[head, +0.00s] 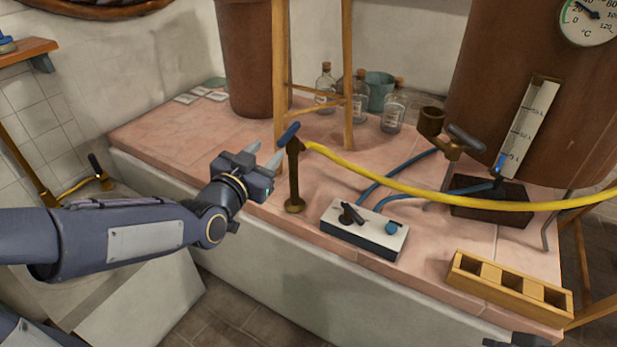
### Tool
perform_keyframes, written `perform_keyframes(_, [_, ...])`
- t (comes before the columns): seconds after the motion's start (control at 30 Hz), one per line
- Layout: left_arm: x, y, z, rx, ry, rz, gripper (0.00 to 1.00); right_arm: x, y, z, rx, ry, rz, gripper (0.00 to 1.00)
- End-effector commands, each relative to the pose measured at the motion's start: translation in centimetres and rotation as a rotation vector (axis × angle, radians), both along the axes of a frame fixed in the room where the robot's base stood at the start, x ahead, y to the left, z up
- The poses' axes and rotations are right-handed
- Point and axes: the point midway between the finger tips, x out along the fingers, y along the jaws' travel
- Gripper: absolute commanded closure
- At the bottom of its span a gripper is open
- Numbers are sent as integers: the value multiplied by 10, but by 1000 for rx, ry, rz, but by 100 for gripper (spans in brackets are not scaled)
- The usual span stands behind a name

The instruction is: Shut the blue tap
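The blue tap's handle (289,134) sits on top of a brass standpipe (294,180) that rises from the pink tiled ledge. The handle is slanted, its right end higher. A yellow hose (430,193) runs from the tap's head off to the right. My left gripper (266,153) is just left of the tap, with its two fingers apart and nothing between them. Its nearer fingertip is close to the handle; I cannot tell whether they touch. A dark part at the bottom right edge may be my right gripper (516,341); its fingers cannot be made out.
On the pink ledge (440,245) are a white box with a black lever and blue knob (364,228), a wooden rack (510,287), a brass valve (450,135) and corked bottles (394,110). A wooden stool (347,75) stands behind the tap. A copper vessel (560,80) fills the right.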

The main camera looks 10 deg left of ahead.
Motion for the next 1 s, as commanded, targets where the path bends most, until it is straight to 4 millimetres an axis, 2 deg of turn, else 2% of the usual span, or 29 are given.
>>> perform_keyframes(0.03, [4,-3,-9,7,-24,-6,61,0,0,-10,0,0,0,100])
perform_keyframes(0.07, [6,-4,-9,9,-37,-7,61,0,0,-11,0,0,0,100])
perform_keyframes(0.27, [24,-9,-5,12,-57,-9,61,0,0,-11,0,-1,0,100])
perform_keyframes(0.6, [73,-21,-5,11,-55,-9,61,0,0,-15,0,-1,0,100])
perform_keyframes(0.77, [82,-22,-4,10,-56,-8,61,0,0,-15,0,0,0,100])
perform_keyframes(1.0, [83,-22,-4,10,-55,-8,61,0,0,-15,0,0,0,100])
